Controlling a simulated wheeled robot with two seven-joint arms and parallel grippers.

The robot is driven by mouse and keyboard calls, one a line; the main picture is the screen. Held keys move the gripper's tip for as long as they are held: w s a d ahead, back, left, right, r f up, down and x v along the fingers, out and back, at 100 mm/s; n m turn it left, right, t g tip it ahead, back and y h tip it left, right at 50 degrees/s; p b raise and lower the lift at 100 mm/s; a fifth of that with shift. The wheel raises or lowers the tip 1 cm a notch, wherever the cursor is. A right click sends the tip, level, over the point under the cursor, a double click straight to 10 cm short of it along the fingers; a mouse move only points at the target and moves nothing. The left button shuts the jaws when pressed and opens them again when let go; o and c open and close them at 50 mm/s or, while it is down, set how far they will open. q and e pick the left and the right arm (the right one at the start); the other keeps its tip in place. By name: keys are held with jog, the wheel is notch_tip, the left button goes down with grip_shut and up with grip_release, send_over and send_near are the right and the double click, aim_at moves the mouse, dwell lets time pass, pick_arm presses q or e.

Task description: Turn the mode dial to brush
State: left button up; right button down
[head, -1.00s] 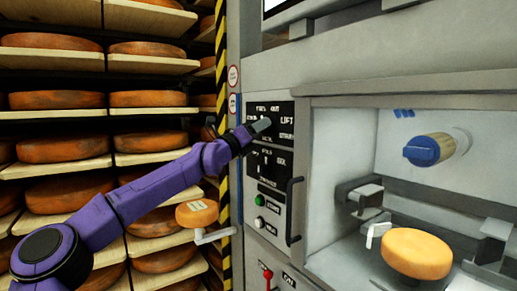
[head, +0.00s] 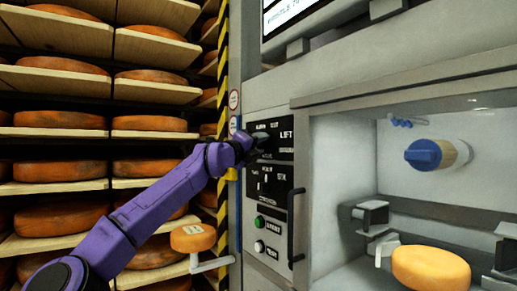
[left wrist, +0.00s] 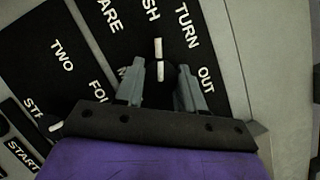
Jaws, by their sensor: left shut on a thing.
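The mode dial (left wrist: 159,70) is a dark round knob with a white line, on the upper black panel (head: 287,128). My left gripper (left wrist: 160,88) is shut on the dial, one grey finger on each side of it. In the left wrist view the white line stands upright, towards a cut-off label ending in "SH" (left wrist: 151,10). In the head view my left gripper (head: 260,143) covers the dial. My right gripper is in neither view.
A lower black panel (head: 270,184) carries more switches. Below are a green button (head: 260,222), a white button (head: 259,246) and a dark handle (head: 292,225). A machine bay at right holds a cheese wheel (head: 430,269) and a blue-ended roller (head: 424,154). Cheese shelves stand at left.

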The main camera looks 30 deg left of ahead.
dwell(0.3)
pick_arm(q)
jog(key=o, duration=1)
jog(key=shift+s+f+b, duration=0.2)
jog(key=shift+s+b, duration=0.1)
jog(key=shift+b, duration=0.15)
jog(key=b+v, duration=0.5)
jog(key=v, duration=0.4)
jog(key=shift+s, duration=0.4)
jog(key=shift+a, duration=0.15)
